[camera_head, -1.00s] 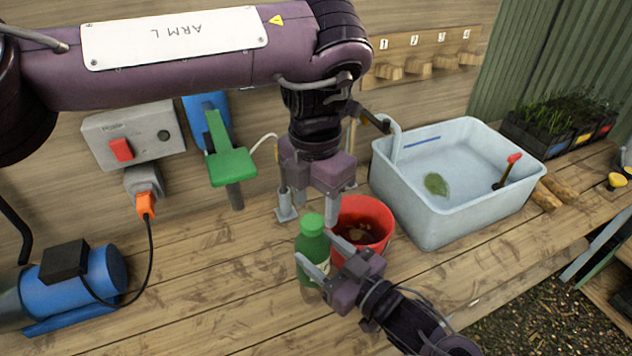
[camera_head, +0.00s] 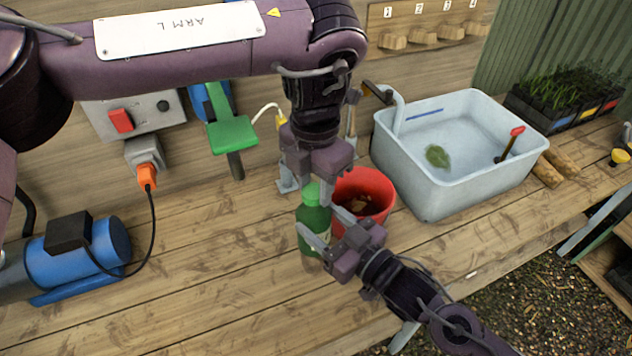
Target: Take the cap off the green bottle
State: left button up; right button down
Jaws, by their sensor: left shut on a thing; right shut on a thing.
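The green bottle (camera_head: 313,226) stands upright on the wooden bench, with its bright green cap (camera_head: 311,193) on top. My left gripper (camera_head: 318,180) comes down from above and is shut on the cap; its fingers are partly hidden. My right gripper (camera_head: 328,227) reaches in from the lower right and is shut on the bottle's body, with one finger across the front.
A red pot (camera_head: 378,185) with brown contents stands right behind the bottle. A pale basin (camera_head: 440,195) of water is to the right. A blue motor (camera_head: 85,255) lies at left. The front bench boards (camera_head: 210,270) are clear.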

pick_arm(q)
jog(key=n, duration=0.5)
jog(key=shift+s+d+n, duration=0.2)
jog(key=shift+d+n, duration=0.1)
jog(key=shift+d, duration=0.05)
jog(key=n, duration=0.4)
jog(key=shift+w+n, duration=0.1)
jog(key=shift+n, duration=0.2)
jog(key=n, duration=0.4)
jog(key=shift+w+a, duration=0.1)
jog(key=n, duration=0.5)
jog(key=shift+w+a+r+n, duration=0.1)
jog(key=shift+a+n, duration=0.05)
jog(key=shift+n, duration=0.15)
jog(key=shift+a+r, duration=0.1)
jog(key=shift+r, duration=1)
jog(key=shift+a, duration=0.1)
